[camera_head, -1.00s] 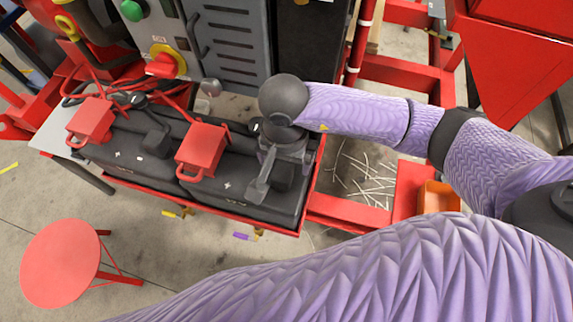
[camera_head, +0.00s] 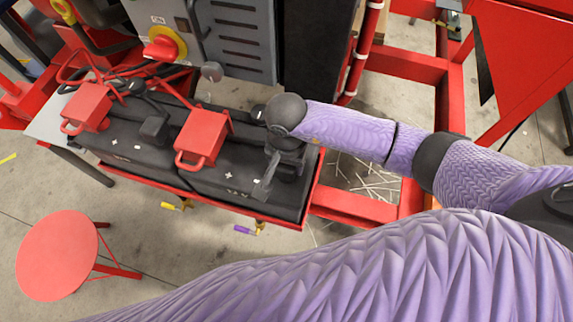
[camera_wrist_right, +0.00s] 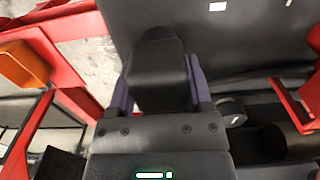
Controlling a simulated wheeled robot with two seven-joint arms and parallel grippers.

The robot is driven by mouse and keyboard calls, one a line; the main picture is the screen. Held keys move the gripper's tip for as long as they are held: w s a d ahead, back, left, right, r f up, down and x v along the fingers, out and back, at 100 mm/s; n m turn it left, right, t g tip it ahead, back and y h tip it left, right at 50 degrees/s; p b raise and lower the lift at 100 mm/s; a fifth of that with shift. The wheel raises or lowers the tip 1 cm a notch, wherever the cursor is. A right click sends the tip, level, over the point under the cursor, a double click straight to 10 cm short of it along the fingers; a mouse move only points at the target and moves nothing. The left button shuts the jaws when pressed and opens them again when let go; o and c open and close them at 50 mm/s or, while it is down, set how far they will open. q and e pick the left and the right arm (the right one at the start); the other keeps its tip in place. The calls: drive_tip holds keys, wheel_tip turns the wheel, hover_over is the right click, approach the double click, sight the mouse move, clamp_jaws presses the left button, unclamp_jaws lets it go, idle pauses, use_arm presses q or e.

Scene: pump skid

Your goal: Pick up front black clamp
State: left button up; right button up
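The front black clamp (camera_wrist_right: 160,80) lies between the two fingers of my right gripper (camera_wrist_right: 162,88) in the right wrist view. The fingers flank it closely, one on each side, with little visible gap; contact is unclear. In the head view the right gripper (camera_head: 276,172) points down over the right end of the near black battery (camera_head: 245,185), and the arm largely hides this clamp. Another black clamp (camera_head: 154,129) sits on the left battery (camera_head: 125,143). My left gripper is not in view.
Red clamps (camera_head: 202,135) with handles and cables stand on the batteries. A red frame rail (camera_head: 352,207) runs right of the battery tray. A grey cabinet with a red knob (camera_head: 163,47) rises behind. A red stool (camera_head: 57,255) stands on open floor at front left.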

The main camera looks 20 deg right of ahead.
clamp_jaws()
drive_tip(key=shift+r, duration=0.1)
wheel_tip(320, 180, up, 9)
drive_tip(key=p, duration=0.2)
drive_tip(key=shift+p, duration=0.4)
drive_tip(key=shift+r, duration=0.4)
